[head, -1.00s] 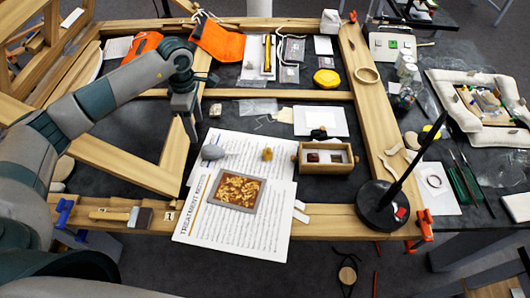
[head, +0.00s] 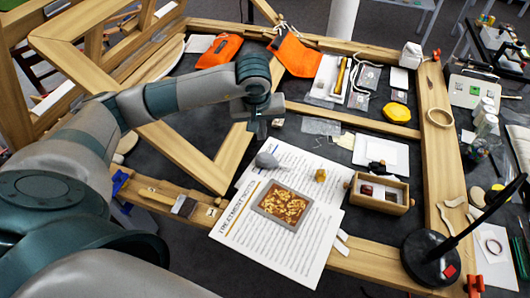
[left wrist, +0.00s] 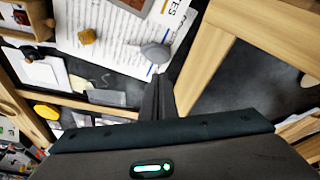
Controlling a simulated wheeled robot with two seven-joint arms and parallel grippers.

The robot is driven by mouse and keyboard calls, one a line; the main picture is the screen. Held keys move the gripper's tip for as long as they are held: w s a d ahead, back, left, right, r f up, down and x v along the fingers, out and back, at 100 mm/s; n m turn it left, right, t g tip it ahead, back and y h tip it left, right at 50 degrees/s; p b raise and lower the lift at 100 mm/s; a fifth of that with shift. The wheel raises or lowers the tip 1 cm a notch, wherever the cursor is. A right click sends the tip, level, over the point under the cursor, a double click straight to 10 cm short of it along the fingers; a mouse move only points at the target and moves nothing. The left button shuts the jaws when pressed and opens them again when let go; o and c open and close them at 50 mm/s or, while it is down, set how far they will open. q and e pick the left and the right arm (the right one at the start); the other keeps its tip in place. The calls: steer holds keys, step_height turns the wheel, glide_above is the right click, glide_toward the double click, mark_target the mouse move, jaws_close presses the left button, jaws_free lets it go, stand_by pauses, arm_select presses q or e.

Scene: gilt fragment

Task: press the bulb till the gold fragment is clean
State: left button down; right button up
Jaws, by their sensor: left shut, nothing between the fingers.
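The gold fragment (head: 285,206) is a flaky gold and brown panel in a grey-brown frame, lying on printed sheets. The grey teardrop-shaped bulb (head: 266,160) lies on the sheets just behind it, and also shows in the left wrist view (left wrist: 155,53). My left gripper (head: 262,132) is behind the bulb and apart from it in the head view. Its fingers (left wrist: 160,82) are shut and empty, pointing toward the bulb in the left wrist view. My right gripper is not in view.
A small yellow-brown block (head: 321,175) and an open wooden box (head: 379,193) stand right of the bulb. A black stand (head: 430,258) with a slanted rod is at the front right. Wooden frame bars (head: 190,155) surround the dark work surface.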

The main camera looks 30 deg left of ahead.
arm_select(q)
steer(key=m, duration=0.1)
steer(key=s+r+m, duration=0.1)
steer(key=m, duration=0.1)
steer(key=d+m+t, duration=0.1)
steer(key=shift+s+r+m, duration=0.2)
steer(key=shift+r+m, duration=0.05)
steer(key=shift+m, duration=0.05)
steer(key=b, duration=0.5)
glide_toward(266, 156)
steer(key=x, duration=0.5)
steer(key=shift+r, duration=0.1)
steer(key=shift+w+a+f, duration=0.1)
steer(key=shift+w+f, duration=0.1)
steer(key=shift+f, duration=0.5)
